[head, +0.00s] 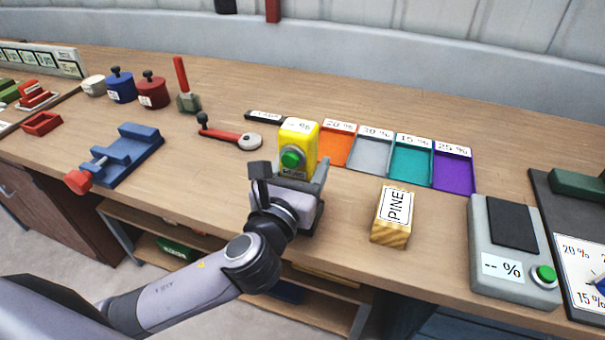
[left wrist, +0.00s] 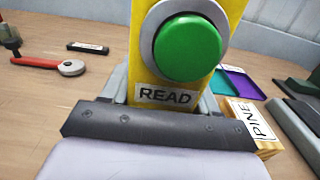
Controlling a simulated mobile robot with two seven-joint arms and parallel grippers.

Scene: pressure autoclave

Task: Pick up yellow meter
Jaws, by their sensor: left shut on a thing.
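The yellow meter (head: 298,140) stands upright between the fingers of my left gripper (head: 291,180). It has a white display with a "%" sign on top, a green button and a "READ" label on its front. In the left wrist view the yellow meter (left wrist: 150,75) fills the upper middle, with the green button large and the fingers along its sides. My left gripper is shut on it. I cannot tell whether the meter's base touches the bench. My right gripper is in neither view.
Colored trays (head: 390,158) marked with percentages lie right of the meter. A wood block labelled "PINE" (head: 392,217) stands in front of them, left of a grey device (head: 514,255). A red-handled tool (head: 230,135) and a blue vise (head: 125,157) lie to the left.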

